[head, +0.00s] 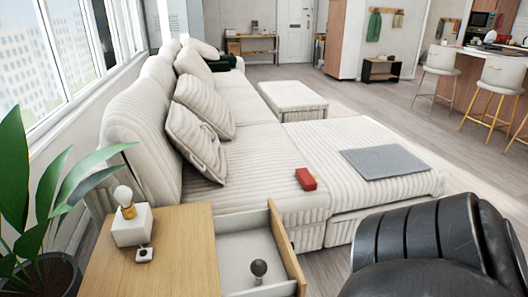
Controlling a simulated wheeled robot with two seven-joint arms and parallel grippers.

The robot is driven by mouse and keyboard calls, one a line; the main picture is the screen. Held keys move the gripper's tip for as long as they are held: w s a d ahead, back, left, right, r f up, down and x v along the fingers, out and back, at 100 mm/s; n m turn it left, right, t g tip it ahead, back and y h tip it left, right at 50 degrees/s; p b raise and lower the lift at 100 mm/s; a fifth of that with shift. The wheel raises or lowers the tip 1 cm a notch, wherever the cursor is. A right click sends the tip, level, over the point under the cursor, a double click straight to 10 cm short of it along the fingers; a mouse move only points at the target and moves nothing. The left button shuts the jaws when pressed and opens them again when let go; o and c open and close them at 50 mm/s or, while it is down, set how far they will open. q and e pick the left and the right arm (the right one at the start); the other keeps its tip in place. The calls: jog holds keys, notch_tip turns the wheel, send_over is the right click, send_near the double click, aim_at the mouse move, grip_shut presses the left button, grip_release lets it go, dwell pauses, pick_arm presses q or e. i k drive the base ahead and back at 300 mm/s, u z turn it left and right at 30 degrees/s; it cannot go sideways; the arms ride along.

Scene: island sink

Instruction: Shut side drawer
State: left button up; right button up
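The side drawer (286,247) stands open. It sticks out to the right from a wooden side table (160,262) at the bottom of the head view. Its wooden front is at the right, and its white-grey inside (238,250) shows. A small dark round object (259,267) shows inside the drawer area, on what looks like a short stem; I cannot tell what it is. The lower end of the drawer is cut off by the picture edge. Neither of my grippers is in view.
A small lamp with a white base (131,226) stands on the table, beside a small white item (144,254). A plant (30,190) is at left. The pale sofa (260,160) lies behind the drawer. A black leather chair (430,240) is at right, with floor between.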

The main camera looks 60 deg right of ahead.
aim_at(243, 238)
jog(key=u, duration=1.45)
jog(key=k, duration=1.5)
jog(key=z, duration=2.45)
jog(key=k, duration=0.5)
jog(key=z, duration=0.15)
jog(key=i, duration=1.1)
jog(key=u, duration=0.85)
